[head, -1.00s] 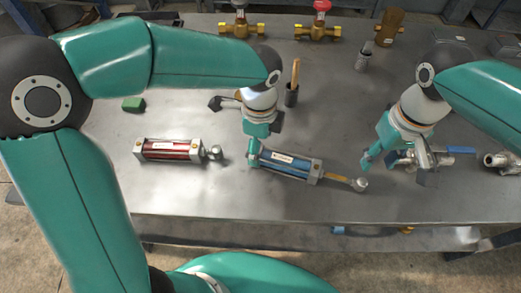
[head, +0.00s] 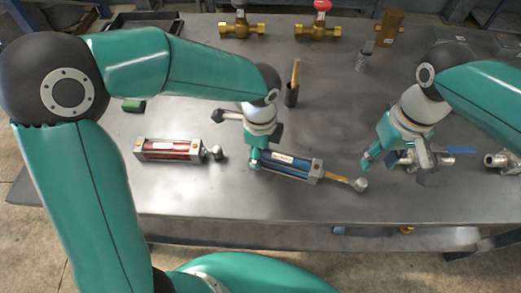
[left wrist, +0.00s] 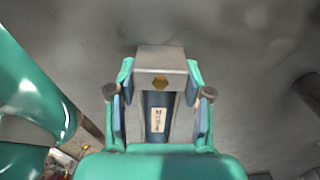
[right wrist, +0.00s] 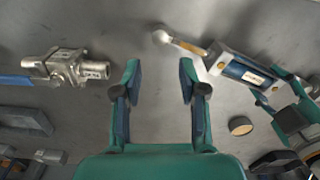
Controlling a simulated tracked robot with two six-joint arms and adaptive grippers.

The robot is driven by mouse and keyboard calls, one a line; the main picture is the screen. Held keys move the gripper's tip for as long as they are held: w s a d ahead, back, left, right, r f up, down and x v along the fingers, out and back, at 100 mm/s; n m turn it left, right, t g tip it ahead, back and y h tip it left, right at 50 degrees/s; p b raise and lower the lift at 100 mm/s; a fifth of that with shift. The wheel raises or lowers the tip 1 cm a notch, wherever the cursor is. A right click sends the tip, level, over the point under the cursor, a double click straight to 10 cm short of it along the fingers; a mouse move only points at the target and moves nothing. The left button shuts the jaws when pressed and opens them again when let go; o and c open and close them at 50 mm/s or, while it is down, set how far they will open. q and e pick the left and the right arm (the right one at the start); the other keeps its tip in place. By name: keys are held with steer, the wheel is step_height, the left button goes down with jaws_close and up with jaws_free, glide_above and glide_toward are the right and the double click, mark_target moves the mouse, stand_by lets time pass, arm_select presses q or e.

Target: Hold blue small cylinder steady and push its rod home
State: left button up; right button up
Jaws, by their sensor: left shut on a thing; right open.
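The blue small cylinder (head: 292,165) lies on the grey table, with its rod (head: 343,180) sticking out of the right end and a round eye at the tip. My left gripper (head: 255,160) is shut on its left end; in the left wrist view the fingers (left wrist: 155,100) sit on both sides of the body, whose label shows. My right gripper (head: 397,170) is open and empty, right of the rod's tip. In the right wrist view the open fingers (right wrist: 159,85) have bare table between them, and the rod (right wrist: 187,45) is at the upper right.
A red cylinder (head: 172,150) lies to the left. A ball valve with a blue handle (head: 440,153) lies behind and beside my right gripper. The table in front of the cylinder is clear.

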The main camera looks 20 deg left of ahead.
arm_select(q)
jaws_close()
arm_select(e)
jaws_close()
arm_select(q)
steer(key=shift+w, duration=0.1)
arm_select(e)
steer(key=w+d+f+m+g+y, duration=0.1)
steer(key=w+d+f+m+y, duration=0.1)
steer(key=d+m+y, duration=0.6)
steer(key=d+f+m, duration=0.1)
steer(key=d+m, duration=0.6)
steer(key=m, duration=0.6)
steer(key=shift+y, duration=0.4)
